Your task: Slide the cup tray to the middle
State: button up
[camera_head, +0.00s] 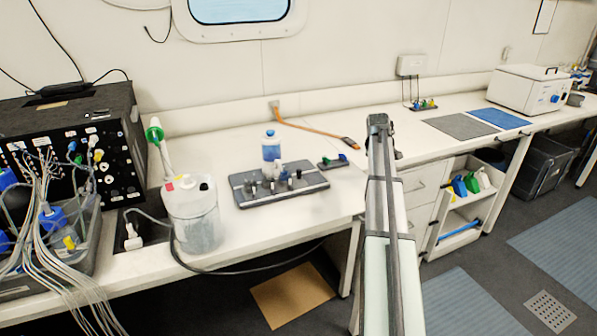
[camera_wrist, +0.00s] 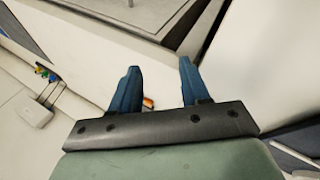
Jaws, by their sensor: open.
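A flat grey tray (camera_head: 243,198) lies on the white bench left of the middle in the head view. It carries several small dark and light cup-like pieces and looks like the cup tray. My gripper (camera_head: 380,120) is to the right of the tray, apart from it, above the bench. In the wrist view my gripper (camera_wrist: 158,68) shows two blue fingers spread apart with nothing held between them. I cannot make out the tray in the wrist view.
A blue-capped bottle (camera_head: 271,147) stands behind the tray, and a small rack (camera_head: 333,162) lies to its right. An orange strap (camera_head: 310,130) lies behind. Grey (camera_head: 459,126) and blue (camera_head: 499,118) mats lie farther right.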

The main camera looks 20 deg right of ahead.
jog(key=w+a+r+n+g+y, duration=0.1)
jog(key=w+a+r+n, duration=0.25)
jog(key=a, duration=0.45)
jog(key=w+a+r+n+g+y, duration=0.1)
jog(key=w+a+r+n+y, duration=0.1)
jog(key=a+r, duration=0.35)
jog(key=r+n+g+y, duration=0.2)
jog(key=n, duration=0.3)
send_over(298, 170)
notch_tip(298, 170, down, 13)
jog(key=shift+w+d+f, duration=0.1)
jog(key=shift+d, duration=0.05)
jog(key=shift+c, duration=0.4)
grip_shut()
